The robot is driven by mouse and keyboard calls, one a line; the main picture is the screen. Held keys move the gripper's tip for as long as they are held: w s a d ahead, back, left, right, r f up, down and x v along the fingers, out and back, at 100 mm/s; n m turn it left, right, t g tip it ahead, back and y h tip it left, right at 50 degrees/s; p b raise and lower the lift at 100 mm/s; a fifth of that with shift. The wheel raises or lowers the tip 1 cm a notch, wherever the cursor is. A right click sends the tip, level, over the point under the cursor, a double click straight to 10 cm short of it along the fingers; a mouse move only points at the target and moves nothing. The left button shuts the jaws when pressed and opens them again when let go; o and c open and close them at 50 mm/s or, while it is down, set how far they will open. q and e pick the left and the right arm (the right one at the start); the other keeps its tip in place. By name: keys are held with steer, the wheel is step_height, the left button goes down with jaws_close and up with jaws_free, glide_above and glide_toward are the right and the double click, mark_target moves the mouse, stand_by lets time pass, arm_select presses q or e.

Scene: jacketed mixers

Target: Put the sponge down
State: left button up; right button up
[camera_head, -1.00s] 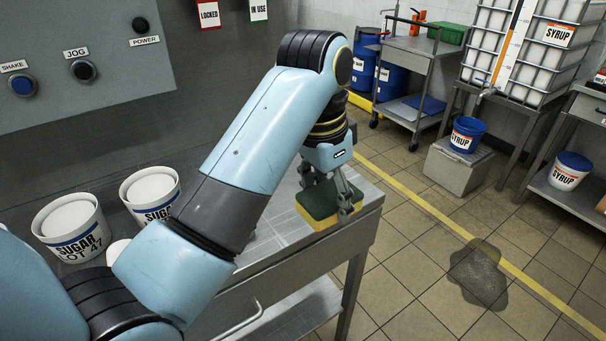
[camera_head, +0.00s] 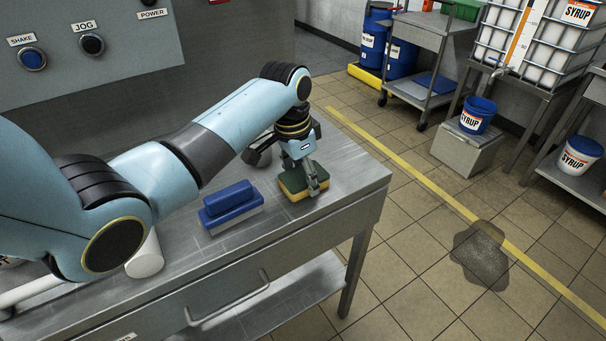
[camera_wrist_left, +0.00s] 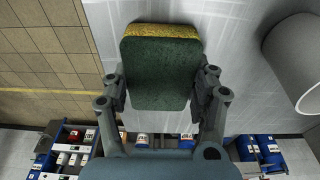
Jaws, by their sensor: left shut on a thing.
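The sponge (camera_head: 299,183) has a dark green top and a yellow body. It is at the right end of the steel table (camera_head: 350,178), on or just above its top; I cannot tell if it touches. My left gripper (camera_head: 312,180) points down over it and is shut on it. In the left wrist view the sponge (camera_wrist_left: 160,72) fills the space between the two fingers of the left gripper (camera_wrist_left: 160,92), its green face towards the camera. My right gripper is not in view.
A blue-backed brush or block (camera_head: 231,204) lies on the table left of the sponge. A white cylinder (camera_head: 146,256) is farther left. A grey cylindrical thing stands behind the gripper. A dark puddle (camera_head: 479,255) is on the floor right of the table.

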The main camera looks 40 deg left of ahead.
mark_target(295, 178)
arm_select(q)
steer(key=shift+f, duration=0.15)
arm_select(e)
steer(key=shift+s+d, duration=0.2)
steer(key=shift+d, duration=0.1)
arm_select(q)
steer(key=o, duration=1)
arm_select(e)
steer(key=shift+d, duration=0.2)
arm_select(q)
steer(key=r, duration=0.4)
steer(key=s+r, duration=0.1)
steer(key=r, duration=0.7)
steer(key=shift+s+a+r, duration=0.1)
steer(key=shift+s+a, duration=0.25)
steer(key=shift+a, duration=0.05)
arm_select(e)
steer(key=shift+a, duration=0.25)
